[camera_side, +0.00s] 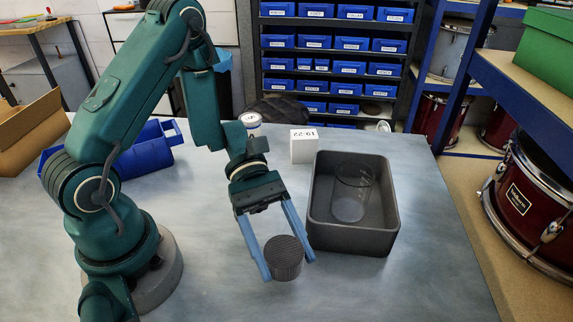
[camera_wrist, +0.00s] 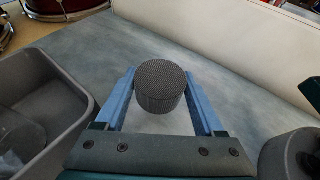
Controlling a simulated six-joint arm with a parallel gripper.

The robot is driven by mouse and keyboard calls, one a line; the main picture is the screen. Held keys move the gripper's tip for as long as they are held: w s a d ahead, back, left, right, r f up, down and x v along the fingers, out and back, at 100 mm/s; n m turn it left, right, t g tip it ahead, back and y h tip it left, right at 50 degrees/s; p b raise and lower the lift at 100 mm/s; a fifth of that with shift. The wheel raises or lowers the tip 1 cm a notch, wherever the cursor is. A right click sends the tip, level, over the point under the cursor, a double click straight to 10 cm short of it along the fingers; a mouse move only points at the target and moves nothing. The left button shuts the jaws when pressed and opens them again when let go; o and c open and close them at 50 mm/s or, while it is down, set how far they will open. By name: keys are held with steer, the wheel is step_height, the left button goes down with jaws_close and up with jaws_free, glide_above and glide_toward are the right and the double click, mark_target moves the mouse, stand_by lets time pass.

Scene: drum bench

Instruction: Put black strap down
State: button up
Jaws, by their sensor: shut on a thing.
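The black strap is a dark grey, ribbed, rolled-up round piece (camera_side: 284,258) in front of the grey bin in the side view. In the wrist view the strap (camera_wrist: 161,86) sits centred between the blue fingers. My gripper (camera_side: 290,268) is shut on it, one finger on each side, with the fingertips pointing down toward the table. The strap is upright, with its flat round top showing. I cannot tell whether its underside touches the table or hangs just above it.
A grey bin (camera_side: 318,232) with a clear cup (camera_side: 352,190) inside stands close by on the right. A white box (camera_side: 304,146) and a can (camera_side: 251,122) are behind. A blue bin (camera_side: 150,152) is at left. The front table (camera_side: 400,295) is clear.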

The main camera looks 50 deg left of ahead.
mark_target(285, 272)
steer(key=shift+s+d+f, duration=0.1)
steer(key=shift+d+f, duration=0.2)
steer(key=shift+f, duration=1.9)
steer(key=shift+f, duration=0.1)
steer(key=o, duration=1.1)
